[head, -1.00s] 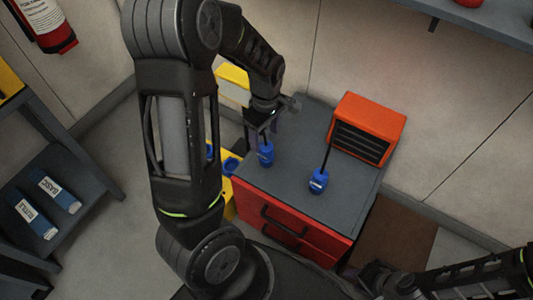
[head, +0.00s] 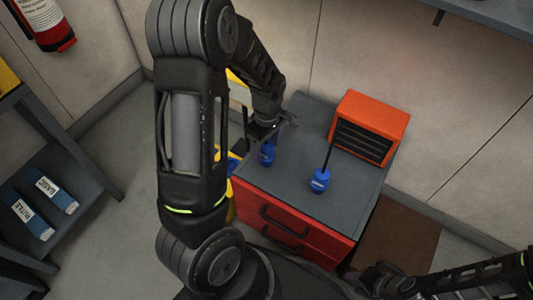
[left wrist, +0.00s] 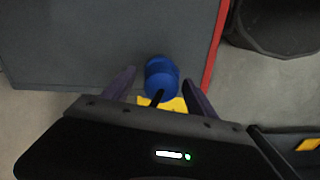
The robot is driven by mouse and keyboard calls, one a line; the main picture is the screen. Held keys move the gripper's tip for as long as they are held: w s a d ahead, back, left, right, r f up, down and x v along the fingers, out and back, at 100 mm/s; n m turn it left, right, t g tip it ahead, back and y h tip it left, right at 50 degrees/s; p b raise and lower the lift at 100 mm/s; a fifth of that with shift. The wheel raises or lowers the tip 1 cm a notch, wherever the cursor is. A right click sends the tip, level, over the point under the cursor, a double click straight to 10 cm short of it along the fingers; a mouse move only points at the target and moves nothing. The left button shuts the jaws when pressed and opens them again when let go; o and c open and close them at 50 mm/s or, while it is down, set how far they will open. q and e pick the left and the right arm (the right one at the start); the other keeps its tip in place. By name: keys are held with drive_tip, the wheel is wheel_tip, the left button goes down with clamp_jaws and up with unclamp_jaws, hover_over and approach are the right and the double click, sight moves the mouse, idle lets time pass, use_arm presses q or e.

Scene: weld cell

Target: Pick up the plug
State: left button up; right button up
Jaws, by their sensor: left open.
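Two blue plugs stand on the grey top of the red cabinet. One blue plug (head: 267,155) is at the left part of the top, right below my left gripper (head: 269,137). The other blue plug (head: 320,180) stands to the right, with a dark cable or rod rising from it. In the left wrist view, a blue plug (left wrist: 161,72) with a dark stem lies between the tips of my open left gripper (left wrist: 159,80), with a gap on each side. My right gripper (head: 383,279) is low at the lower right, its jaws too dark to read.
An orange slatted box (head: 372,112) stands on the cabinet (head: 300,232) behind the right plug. Yellow parts (head: 236,85) show behind my left arm. A shelf with labelled boxes (head: 50,195) stands at left. The top between the plugs is clear.

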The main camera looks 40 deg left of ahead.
use_arm(q)
drive_tip(key=shift+c, duration=0.5)
clamp_jaws()
idle(0.5)
